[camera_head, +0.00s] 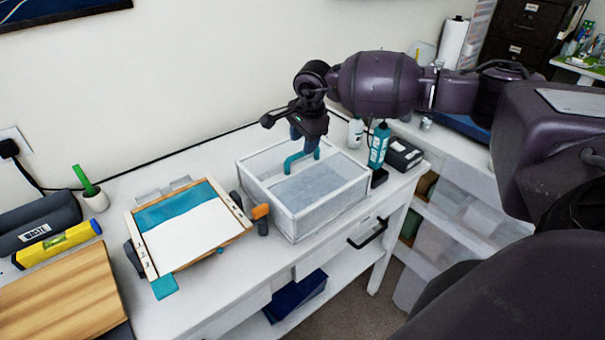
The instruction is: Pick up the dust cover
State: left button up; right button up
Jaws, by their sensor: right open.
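The dust cover (322,209) is a clear box with white edges and a teal handle (293,162) on top. It stands on the white table, right of the middle of the head view. My right gripper (310,148) reaches in from the right and points down at the handle. Its jaws are open and overlap the handle in the picture; whether they touch it I cannot tell. My left gripper is not in view.
Left of the cover lies a wooden-framed panel (240,216) with clamps. A yellow level (58,245) and a wooden board (60,300) are at the far left. A teal bottle (379,146) and a black box (403,154) stand close right of the cover.

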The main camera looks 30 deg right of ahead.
aim_at(302, 172)
jog(key=shift+w+d+f+p, duration=0.1)
jog(key=shift+w+f+p, duration=0.1)
jog(key=shift+f, duration=0.7)
jog(key=shift+w+f+p, duration=0.1)
jog(key=shift+f+p, duration=0.15)
jog(key=shift+f, duration=0.6)
jog(key=shift+w+d+f+p, duration=0.1)
jog(key=shift+w+f+p, duration=0.1)
jog(key=shift+f, duration=0.7)
jog(key=shift+s, duration=0.1)
jog(key=shift+c, duration=0.2)
grip_shut()
